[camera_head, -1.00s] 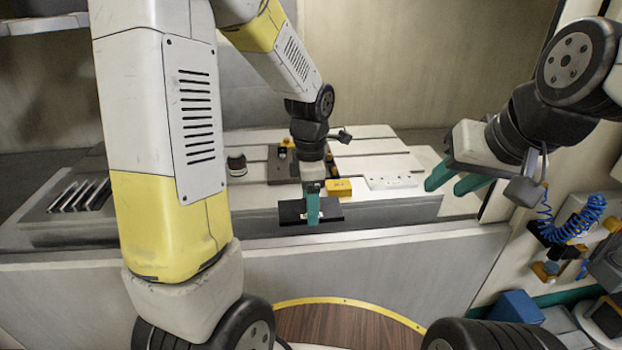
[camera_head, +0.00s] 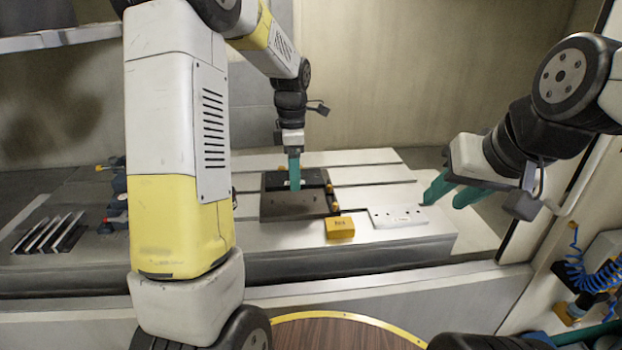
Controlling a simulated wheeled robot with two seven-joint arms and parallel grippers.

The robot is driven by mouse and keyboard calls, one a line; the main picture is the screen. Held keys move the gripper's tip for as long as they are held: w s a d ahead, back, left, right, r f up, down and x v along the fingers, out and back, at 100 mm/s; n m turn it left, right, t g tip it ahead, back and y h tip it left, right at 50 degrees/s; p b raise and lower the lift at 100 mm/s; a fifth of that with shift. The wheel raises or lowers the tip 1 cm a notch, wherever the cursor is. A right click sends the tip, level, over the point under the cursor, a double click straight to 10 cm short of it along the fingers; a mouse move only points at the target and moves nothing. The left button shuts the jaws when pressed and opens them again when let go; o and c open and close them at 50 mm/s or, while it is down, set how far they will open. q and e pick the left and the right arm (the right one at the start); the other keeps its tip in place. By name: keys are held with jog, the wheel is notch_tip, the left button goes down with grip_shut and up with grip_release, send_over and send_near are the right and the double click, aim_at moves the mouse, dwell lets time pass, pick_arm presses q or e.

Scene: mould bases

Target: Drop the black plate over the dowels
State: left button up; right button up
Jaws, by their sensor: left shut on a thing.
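My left gripper (camera_head: 295,185) has teal fingers and is shut on the black plate (camera_head: 312,178). The plate is at the far part of a dark mould base (camera_head: 285,207) on the pale slotted table. Whether the plate touches the base or hangs just above it, I cannot tell. Small yellow-orange dowels (camera_head: 333,197) show at the right side of the base; others may be hidden by the plate and fingers. My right gripper (camera_head: 448,194) is open and empty, off the right end of the table.
Several thin plates stand in a rack (camera_head: 50,233) at the left. Blue-and-black items (camera_head: 117,200) are partly hidden by my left arm.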

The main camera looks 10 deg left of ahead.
pick_arm(q)
jog(key=shift+w+a+r, duration=0.15)
jog(key=shift+w+a, duration=0.15)
jog(key=shift+w, duration=0.3)
jog(key=shift+w+f, duration=0.1)
jog(key=shift+f, duration=0.1)
send_over(293, 202)
jog(key=shift+w+d+f, duration=0.1)
jog(key=shift+w+f, duration=0.05)
jog(key=shift+f, duration=2.35)
jog(key=shift+f, duration=0.2)
jog(key=shift+f, duration=0.45)
jog(key=shift+f, duration=0.15)
jog(key=shift+f, duration=0.35)
jog(key=shift+f, duration=0.15)
